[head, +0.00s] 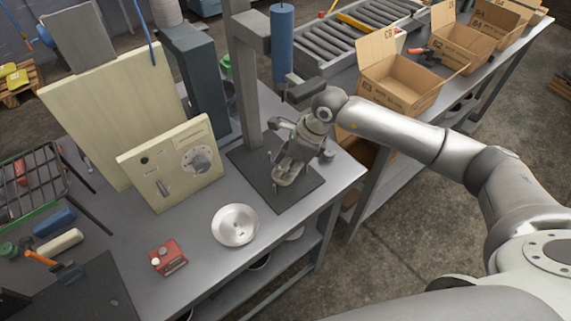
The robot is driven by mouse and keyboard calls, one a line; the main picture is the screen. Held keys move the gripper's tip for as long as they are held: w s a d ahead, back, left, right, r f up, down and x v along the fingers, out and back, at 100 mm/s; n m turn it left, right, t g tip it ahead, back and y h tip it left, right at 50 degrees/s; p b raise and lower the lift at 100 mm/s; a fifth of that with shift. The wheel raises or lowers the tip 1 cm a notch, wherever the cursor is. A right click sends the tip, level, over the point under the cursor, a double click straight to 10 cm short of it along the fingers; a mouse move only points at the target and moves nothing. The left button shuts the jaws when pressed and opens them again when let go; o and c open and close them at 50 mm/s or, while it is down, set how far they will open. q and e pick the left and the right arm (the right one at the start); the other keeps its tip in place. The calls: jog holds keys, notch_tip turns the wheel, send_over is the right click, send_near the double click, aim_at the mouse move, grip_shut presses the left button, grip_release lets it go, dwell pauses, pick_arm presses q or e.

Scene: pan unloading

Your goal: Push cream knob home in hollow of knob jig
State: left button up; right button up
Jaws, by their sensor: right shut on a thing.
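My right gripper (285,177) comes in from the right and points down just over the dark mat (304,183) at the foot of a grey post. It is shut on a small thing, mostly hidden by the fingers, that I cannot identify. A small red block (172,251) with a round pale piece (156,262) at its front left stands on the table, well left of the gripper. I cannot tell whether they are the knob jig and cream knob. My left gripper is not in view.
A round silver pan (236,226) lies between the red block and the mat. A cream panel with a dial (172,162) stands behind it. The grey post (243,95) rises close behind my right gripper. Cardboard boxes (402,80) stand on the far bench.

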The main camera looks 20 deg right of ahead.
jog(key=shift+f, duration=0.15)
jog(key=o, duration=1)
jog(key=shift+d+r, duration=0.15)
jog(key=shift+r, duration=0.35)
jog(key=v, duration=1.1)
